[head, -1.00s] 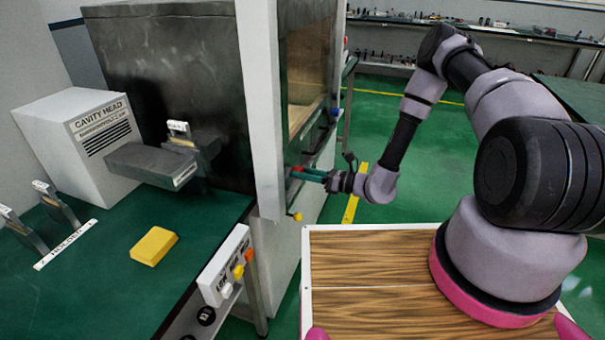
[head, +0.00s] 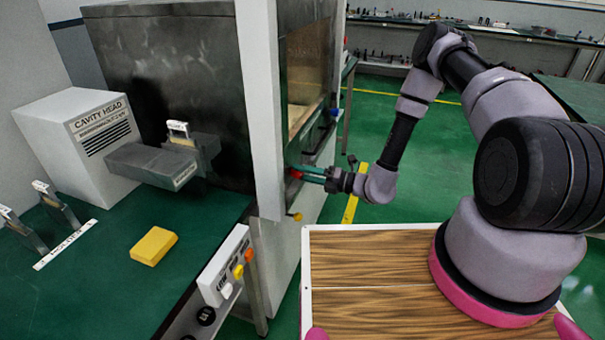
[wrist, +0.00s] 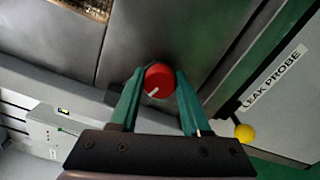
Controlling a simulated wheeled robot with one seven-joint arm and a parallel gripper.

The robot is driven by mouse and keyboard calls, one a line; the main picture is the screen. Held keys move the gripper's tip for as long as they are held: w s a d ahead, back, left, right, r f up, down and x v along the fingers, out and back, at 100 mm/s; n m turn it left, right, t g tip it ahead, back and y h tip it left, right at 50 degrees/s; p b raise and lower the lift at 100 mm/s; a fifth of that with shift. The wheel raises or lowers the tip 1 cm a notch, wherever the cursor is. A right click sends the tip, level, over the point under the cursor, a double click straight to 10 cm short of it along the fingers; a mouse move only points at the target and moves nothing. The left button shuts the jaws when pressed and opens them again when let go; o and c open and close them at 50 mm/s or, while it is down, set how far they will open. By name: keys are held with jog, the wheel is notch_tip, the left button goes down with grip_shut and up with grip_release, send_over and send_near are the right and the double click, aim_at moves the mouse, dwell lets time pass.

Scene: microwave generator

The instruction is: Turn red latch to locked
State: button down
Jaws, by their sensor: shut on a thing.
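The red latch (wrist: 159,80) is a round red knob with a white pointer line, on a grey metal panel in the wrist view. The line points to the lower left there. My gripper (wrist: 157,84) has its two green fingers on either side of the knob, shut on it. In the head view the red latch (head: 296,174) is a small red spot on the front of the cabinet, partly hidden by my gripper (head: 302,172). No locked or unlocked marking can be read in either view.
A yellow ball-ended knob (wrist: 244,133) sits near a "LEAK PROBE" label (wrist: 273,79). A blue knob (head: 334,112) is higher on the cabinet (head: 165,85). A white post (head: 260,105) stands just left of my gripper. A yellow block (head: 154,246) lies on the green bench.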

jog(key=shift+f+m, duration=0.1)
jog(key=shift+m, duration=1)
jog(key=shift+d, duration=0.1)
jog(key=shift+c, duration=1.8)
grip_release()
jog(key=v, duration=1)
jog(key=shift+d, duration=0.35)
jog(key=shift+s, duration=0.1)
